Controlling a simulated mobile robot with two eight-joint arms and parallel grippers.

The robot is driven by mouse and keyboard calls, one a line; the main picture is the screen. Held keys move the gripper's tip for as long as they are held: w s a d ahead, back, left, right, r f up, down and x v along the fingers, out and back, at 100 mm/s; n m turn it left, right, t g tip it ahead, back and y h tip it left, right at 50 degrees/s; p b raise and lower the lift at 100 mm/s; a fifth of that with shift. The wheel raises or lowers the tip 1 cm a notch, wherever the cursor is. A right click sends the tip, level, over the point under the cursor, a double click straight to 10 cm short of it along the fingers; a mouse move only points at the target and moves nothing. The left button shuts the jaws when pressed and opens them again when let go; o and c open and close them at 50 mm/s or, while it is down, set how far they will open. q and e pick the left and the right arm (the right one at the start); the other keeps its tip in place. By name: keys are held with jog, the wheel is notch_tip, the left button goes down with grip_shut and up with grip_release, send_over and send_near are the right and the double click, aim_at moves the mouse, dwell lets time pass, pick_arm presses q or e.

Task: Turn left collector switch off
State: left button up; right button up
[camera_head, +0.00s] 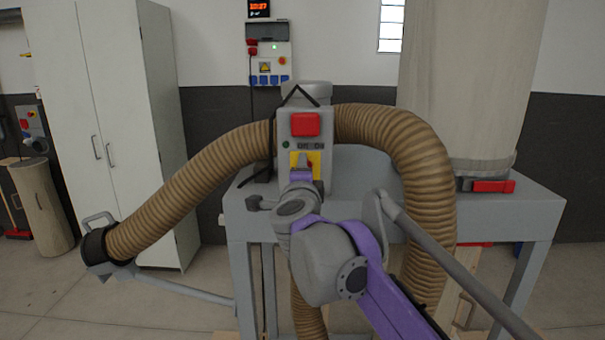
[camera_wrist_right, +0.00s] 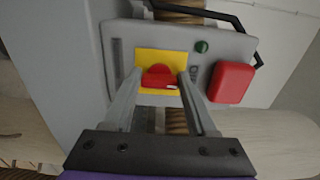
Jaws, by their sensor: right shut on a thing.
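The collector's grey switch box (camera_head: 289,121) is on the machine in the middle of the head view, with "Off" and "On" lettering. Its red rotary switch (camera_wrist_right: 157,76) sits on a yellow plate (camera_wrist_right: 149,57) in the right wrist view; the plate (camera_head: 316,158) also shows in the head view, partly hidden by my wrist. My right gripper (camera_wrist_right: 158,86) reaches the plate, its two fingers closed around the red switch. A pale mark shows at the knob's right side. The switch's exact setting is hard to read. My left gripper is not in view.
A large red button (camera_head: 305,124) and a small green button (camera_head: 286,145) are on the same box. A ribbed brown hose (camera_head: 190,187) arches left and another (camera_head: 410,150) bends right. A grey bench (camera_head: 500,208) stands behind my arm; floor is open at left.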

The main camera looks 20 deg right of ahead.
dwell(0.5)
jog(key=o, duration=1.4)
jog(key=shift+c, duration=0.2)
jog(key=b+v, duration=0.1)
jog(key=v, duration=0.9)
jog(key=shift+s, duration=0.4)
jog(key=shift+a, duration=0.1)
